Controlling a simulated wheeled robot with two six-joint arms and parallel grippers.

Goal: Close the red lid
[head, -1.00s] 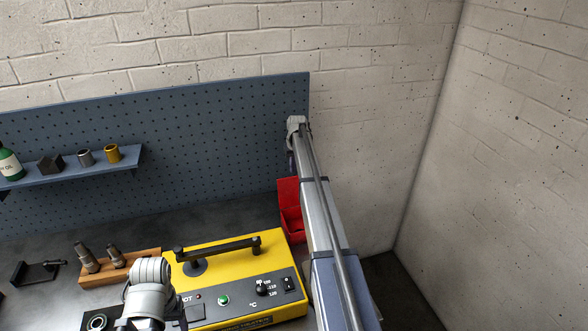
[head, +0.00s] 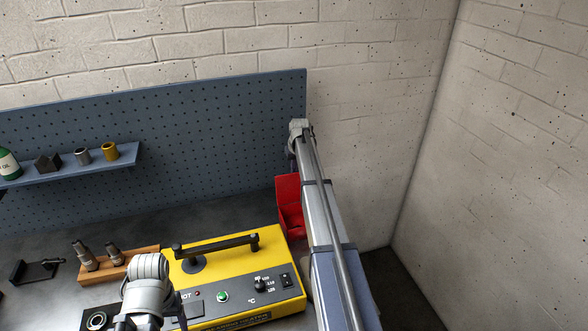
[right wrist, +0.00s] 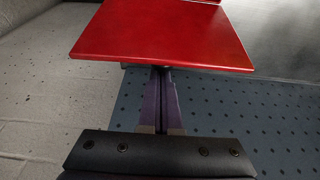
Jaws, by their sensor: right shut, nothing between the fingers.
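The red lid (head: 287,189) stands raised at the back of a small red bin (head: 292,224), right of the yellow heater. My right arm partly covers the bin. My right gripper (head: 293,165) points down by the lid's top edge; its fingertips are hard to see there. In the right wrist view the lid (right wrist: 165,35) spans the top as a flat red panel. The right gripper's fingers (right wrist: 162,78) are shut and empty, their tips at the panel's near edge; I cannot tell if they touch. My left wrist shows at the bottom of the head view, its jaws unclear.
The yellow heater (head: 222,265) with a black handle stands left of the bin. A wooden block (head: 140,265) holds metal parts. A pegboard (head: 215,125) with a shelf (head: 75,172) rises behind. A brick wall closes off the right.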

